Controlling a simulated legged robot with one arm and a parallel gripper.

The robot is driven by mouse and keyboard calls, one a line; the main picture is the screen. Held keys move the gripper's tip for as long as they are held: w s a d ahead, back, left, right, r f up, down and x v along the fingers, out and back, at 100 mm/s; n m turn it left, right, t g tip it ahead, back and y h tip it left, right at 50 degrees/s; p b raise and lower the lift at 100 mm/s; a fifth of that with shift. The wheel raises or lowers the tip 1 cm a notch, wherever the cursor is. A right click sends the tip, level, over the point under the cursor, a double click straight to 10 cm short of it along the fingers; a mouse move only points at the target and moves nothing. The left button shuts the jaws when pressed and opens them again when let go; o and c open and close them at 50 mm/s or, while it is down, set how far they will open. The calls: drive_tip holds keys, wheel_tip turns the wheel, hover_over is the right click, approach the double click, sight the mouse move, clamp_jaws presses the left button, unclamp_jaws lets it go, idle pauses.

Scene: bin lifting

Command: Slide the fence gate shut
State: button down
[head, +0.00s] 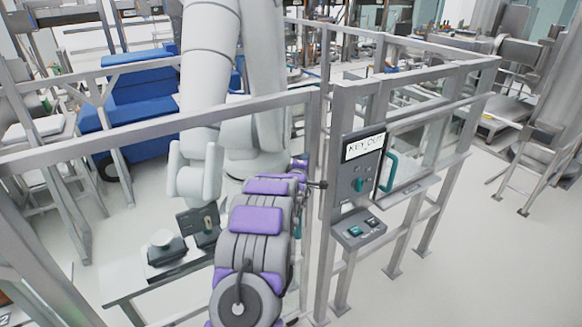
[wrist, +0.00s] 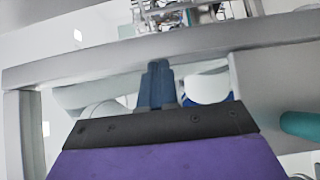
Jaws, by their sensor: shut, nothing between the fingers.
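The grey metal fence (head: 150,130) crosses the head view, with an upright post (head: 311,165) beside the lock post. A narrow gap shows between these posts; I cannot tell for sure which section is the gate. A grey box labelled KEY OUT (head: 363,150) is on the lock post, with a teal handle (head: 389,172) on its right. My arm reaches up from the bottom centre, its far end near the posts. In the wrist view my gripper (wrist: 157,85) has its blue fingers together, empty, just below a grey rail (wrist: 170,45). Contact is unclear. Part of a teal bar (wrist: 300,125) shows at right.
A large white robot arm (head: 212,60) stands behind the fence. Blue equipment (head: 130,105) is at the left. A small control box (head: 360,230) sits below the lock box. A low table (head: 150,265) stands left of my arm. Open floor (head: 470,260) lies at right.

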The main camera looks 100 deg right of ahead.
drive_tip(key=s, duration=0.1)
drive_tip(key=s+d, duration=0.1)
drive_tip(key=s, duration=0.2)
drive_tip(key=shift+s+d, duration=0.3)
drive_tip(key=shift+d, duration=0.05)
drive_tip(key=shift+a, duration=0.1)
